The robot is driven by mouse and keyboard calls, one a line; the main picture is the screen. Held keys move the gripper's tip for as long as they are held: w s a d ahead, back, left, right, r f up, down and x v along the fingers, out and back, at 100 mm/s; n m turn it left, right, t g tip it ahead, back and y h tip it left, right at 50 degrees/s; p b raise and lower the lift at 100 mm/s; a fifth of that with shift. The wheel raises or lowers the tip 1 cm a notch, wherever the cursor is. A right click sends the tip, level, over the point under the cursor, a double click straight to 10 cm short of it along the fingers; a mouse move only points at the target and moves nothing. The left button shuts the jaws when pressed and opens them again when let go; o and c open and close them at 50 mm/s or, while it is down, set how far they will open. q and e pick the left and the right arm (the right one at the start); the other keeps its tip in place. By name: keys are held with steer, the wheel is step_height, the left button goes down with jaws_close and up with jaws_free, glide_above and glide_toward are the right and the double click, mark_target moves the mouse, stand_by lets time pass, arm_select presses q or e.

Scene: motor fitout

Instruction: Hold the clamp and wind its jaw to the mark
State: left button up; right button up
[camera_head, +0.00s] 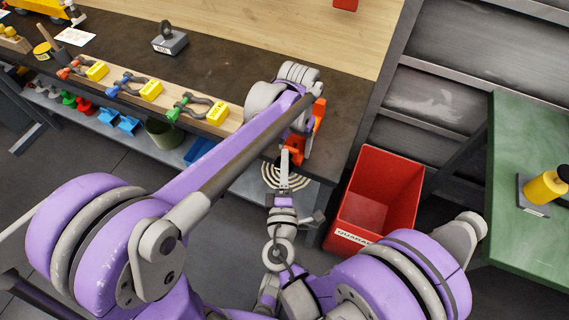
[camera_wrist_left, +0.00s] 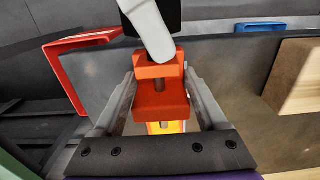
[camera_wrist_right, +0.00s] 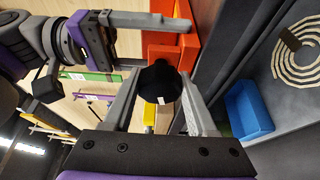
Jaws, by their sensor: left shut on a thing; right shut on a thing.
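The orange clamp (camera_head: 318,115) is at the right end of the workbench, partly hidden by my left arm in the head view. In the left wrist view the clamp (camera_wrist_left: 160,102) sits between the fingers of my left gripper (camera_wrist_left: 160,90), which is shut on its body. My right gripper (camera_wrist_right: 160,75) is shut on the clamp's black handle (camera_wrist_right: 158,85), which bears a small pale mark. The handle also shows in the left wrist view (camera_wrist_left: 160,12), with a pale finger of my right gripper across it. I cannot make out the jaw's mark.
A red bin (camera_head: 375,195) stands on the floor right of the workbench. Shackles with yellow tags (camera_head: 151,90) lie along the bench's front edge, and a grey weight (camera_head: 169,42) stands behind them. A blue bin (camera_wrist_right: 248,108) is below. A green table (camera_head: 530,130) is at right.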

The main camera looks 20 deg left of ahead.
steer(key=o, duration=1.4)
steer(key=shift+c, duration=0.2)
